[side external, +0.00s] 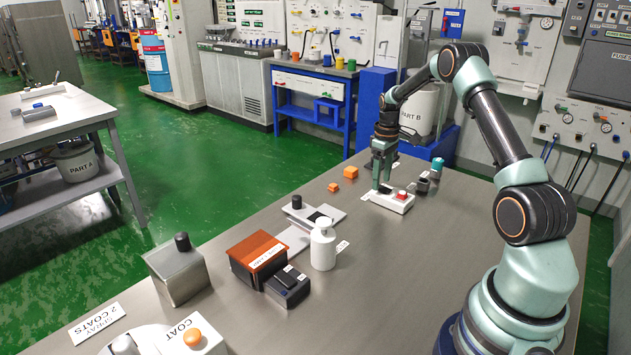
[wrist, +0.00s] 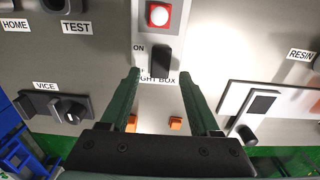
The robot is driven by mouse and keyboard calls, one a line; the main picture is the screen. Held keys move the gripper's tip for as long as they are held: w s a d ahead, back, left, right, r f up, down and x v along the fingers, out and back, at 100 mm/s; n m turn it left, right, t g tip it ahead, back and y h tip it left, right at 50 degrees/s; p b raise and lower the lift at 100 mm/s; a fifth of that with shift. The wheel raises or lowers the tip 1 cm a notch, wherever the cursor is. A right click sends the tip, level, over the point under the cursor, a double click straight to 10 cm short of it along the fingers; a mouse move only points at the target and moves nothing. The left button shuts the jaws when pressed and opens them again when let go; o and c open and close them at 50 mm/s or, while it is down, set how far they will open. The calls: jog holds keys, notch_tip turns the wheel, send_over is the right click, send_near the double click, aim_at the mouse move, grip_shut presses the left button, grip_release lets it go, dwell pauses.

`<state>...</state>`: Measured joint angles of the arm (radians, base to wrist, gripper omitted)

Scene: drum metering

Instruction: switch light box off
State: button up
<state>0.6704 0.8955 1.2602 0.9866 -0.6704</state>
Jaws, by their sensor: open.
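The light box is a white box (side external: 379,203) on the bench in the side view. It carries a red-framed lamp (wrist: 159,14), which looks bright white in the wrist view. Below the lamp is a black switch lever (wrist: 160,62), with the word ON to its left. A LIGHT BOX label (wrist: 163,80) lies under it, partly hidden. My gripper (side external: 381,186) points down over the box in the side view. In the wrist view my gripper (wrist: 160,77) is open, with one dark green finger on each side of the switch's lower end. I cannot tell whether the fingers touch it.
Orange blocks (side external: 351,172) lie behind the box. A white-and-grey plate with a black square (wrist: 263,103) is at right in the wrist view; a VICE control (wrist: 70,108) is at left. A white bottle (side external: 323,246) and an orange-topped box (side external: 257,255) stand toward the front.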

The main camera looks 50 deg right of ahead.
jog(key=shift+f, duration=0.6)
grip_shut()
jog(key=shift+s+r, duration=0.1)
grip_release()
